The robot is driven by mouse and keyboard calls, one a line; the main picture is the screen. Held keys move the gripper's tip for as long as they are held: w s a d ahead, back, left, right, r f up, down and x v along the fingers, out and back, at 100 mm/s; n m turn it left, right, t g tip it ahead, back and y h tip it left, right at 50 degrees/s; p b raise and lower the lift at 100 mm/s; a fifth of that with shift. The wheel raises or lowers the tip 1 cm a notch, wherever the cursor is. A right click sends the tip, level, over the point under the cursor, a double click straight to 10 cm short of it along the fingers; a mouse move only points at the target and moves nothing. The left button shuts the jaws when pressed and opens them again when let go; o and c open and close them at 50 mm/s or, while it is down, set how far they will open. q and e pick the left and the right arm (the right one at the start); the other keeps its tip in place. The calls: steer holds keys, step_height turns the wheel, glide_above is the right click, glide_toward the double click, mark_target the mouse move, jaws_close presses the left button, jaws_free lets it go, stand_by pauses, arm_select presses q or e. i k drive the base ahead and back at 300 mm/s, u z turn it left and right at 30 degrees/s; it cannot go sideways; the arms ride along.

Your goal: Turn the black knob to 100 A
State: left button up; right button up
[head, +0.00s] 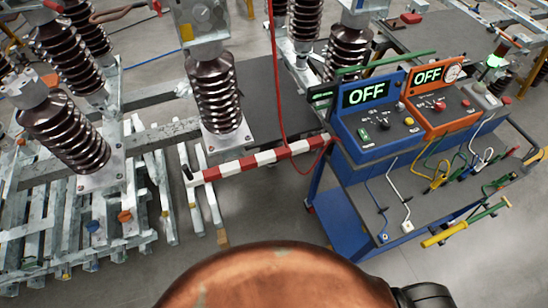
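A blue instrument box (372,118) stands on the blue cart right of centre in the head view. Its display (367,92) reads OFF in green. A small black knob (386,127) is on its sloped panel, between a green switch (363,134) and a yellow button (408,122). The knob's pointer and any ampere marks are too small to read. Neither of my grippers is in view, and nothing touches the knob.
An orange box (436,103), also reading OFF, stands right of the blue one. Coloured leads and clamps lie on the cart top (365,172). A red-white barrier bar (262,160) reaches the cart. Brown insulators (213,92) on metal frames fill the left.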

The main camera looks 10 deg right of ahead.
mark_target(385, 124)
steer(key=z, duration=1.35)
steer(key=k, duration=0.15)
steer(key=u, duration=0.05)
